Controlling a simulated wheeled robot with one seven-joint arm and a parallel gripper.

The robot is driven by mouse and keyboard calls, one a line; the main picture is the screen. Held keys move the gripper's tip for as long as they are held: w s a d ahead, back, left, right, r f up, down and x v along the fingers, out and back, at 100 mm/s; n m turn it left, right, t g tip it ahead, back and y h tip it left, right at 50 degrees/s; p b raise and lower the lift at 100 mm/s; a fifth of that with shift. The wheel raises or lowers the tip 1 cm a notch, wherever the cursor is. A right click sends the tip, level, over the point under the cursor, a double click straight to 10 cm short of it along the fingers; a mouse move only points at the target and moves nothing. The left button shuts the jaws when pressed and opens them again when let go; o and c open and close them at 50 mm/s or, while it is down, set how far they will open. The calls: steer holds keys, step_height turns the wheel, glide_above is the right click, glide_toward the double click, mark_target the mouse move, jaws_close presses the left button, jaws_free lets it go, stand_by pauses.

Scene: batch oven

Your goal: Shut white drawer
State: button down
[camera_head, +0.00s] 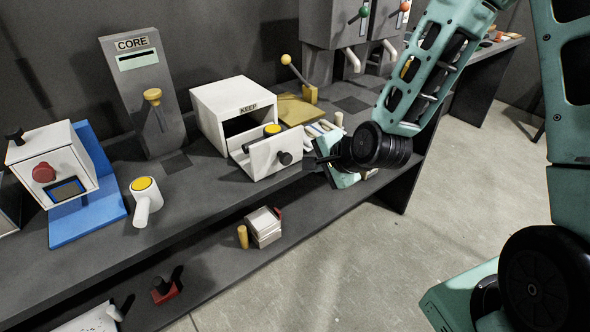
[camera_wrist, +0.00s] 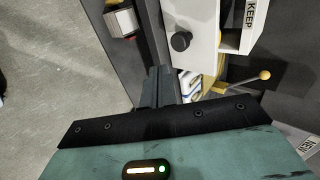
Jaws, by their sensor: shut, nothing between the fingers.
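The white drawer (camera_head: 268,157) is pulled out from its white housing (camera_head: 238,100), labelled KEEP, on the grey bench. A dark gap shows behind its front, and a round yellow-topped thing (camera_head: 272,129) sits at the drawer. A black knob (camera_head: 284,158) is on the drawer front. My gripper (camera_head: 318,160) is just right of the knob, shut and empty, apart from it in the picture. In the wrist view, the shut fingers (camera_wrist: 158,85) point toward the bench, below and left of the knob (camera_wrist: 181,41) and the drawer front (camera_wrist: 195,20).
A yellow block with a ball-topped lever (camera_head: 287,60) stands behind right. Small white pieces (camera_head: 322,128) lie between drawer and arm. A white mug (camera_head: 144,197), a CORE post (camera_head: 145,95) and a boxed device on a blue board (camera_head: 88,225) stand left. A shelf runs below.

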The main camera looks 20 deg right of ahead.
mark_target(288, 163)
steer(key=shift+w+a+f+p, duration=0.45)
steer(key=shift+w+f, duration=0.15)
steer(key=shift+w, duration=0.65)
steer(key=shift+w+a+f+p, duration=0.35)
steer(key=shift+w+f+p, duration=0.2)
steer(key=shift+w, duration=0.65)
steer(key=shift+w+a+f+p, duration=0.4)
steer(key=shift+w+f, duration=0.2)
steer(key=shift+w, duration=0.65)
